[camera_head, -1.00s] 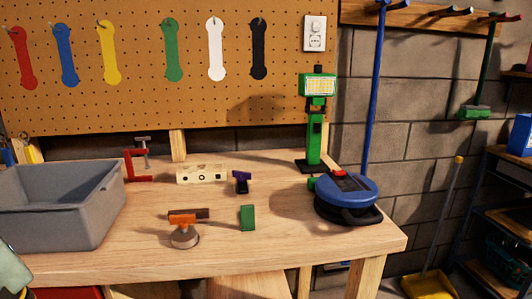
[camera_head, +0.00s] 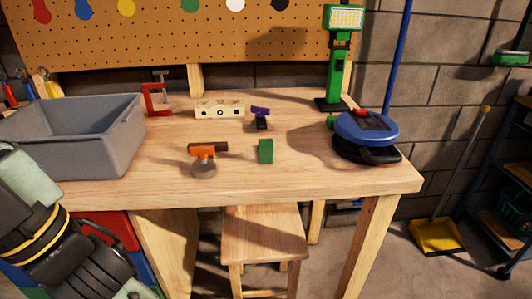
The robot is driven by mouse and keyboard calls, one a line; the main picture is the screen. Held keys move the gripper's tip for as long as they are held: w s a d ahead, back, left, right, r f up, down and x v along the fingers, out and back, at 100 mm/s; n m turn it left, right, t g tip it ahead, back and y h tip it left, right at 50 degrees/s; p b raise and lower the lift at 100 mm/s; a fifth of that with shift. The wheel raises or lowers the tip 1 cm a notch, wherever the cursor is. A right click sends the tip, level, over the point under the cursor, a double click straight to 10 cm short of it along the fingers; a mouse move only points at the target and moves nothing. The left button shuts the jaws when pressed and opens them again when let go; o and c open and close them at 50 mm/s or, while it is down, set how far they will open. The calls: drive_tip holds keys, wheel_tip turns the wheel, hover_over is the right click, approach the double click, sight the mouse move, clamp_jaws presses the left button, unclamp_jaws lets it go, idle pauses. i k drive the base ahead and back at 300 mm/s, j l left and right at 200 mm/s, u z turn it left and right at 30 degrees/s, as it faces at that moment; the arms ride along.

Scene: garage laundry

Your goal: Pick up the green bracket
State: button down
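A small green block-like piece (camera_head: 265,151), the only loose green part of that size on the workbench, appears to be the green bracket. It stands on the wooden workbench top (camera_head: 310,170) near the middle, right of an orange and brown tool with a round grey base (camera_head: 203,169). A small purple and black piece (camera_head: 261,117) is behind it. Nothing touches the green piece. Links of my arm fill the lower left corner, left of and well away from it. My gripper's fingers do not show.
A grey bin (camera_head: 120,143) stands at the bench's left. A red clamp (camera_head: 155,99) and a pale level (camera_head: 219,109) lie behind. A blue reel (camera_head: 366,127) and green work lamp (camera_head: 338,70) stand right. A stool (camera_head: 262,235) is below. The bench front right is clear.

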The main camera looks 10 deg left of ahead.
sight(265, 147)
drive_tip(key=k+j+z, duration=0.1)
drive_tip(key=z, duration=0.25)
drive_tip(key=k+j+z, duration=0.2)
drive_tip(key=z, duration=0.2)
drive_tip(key=k+j+z, duration=0.15)
drive_tip(key=z, duration=0.2)
drive_tip(key=j, duration=0.1)
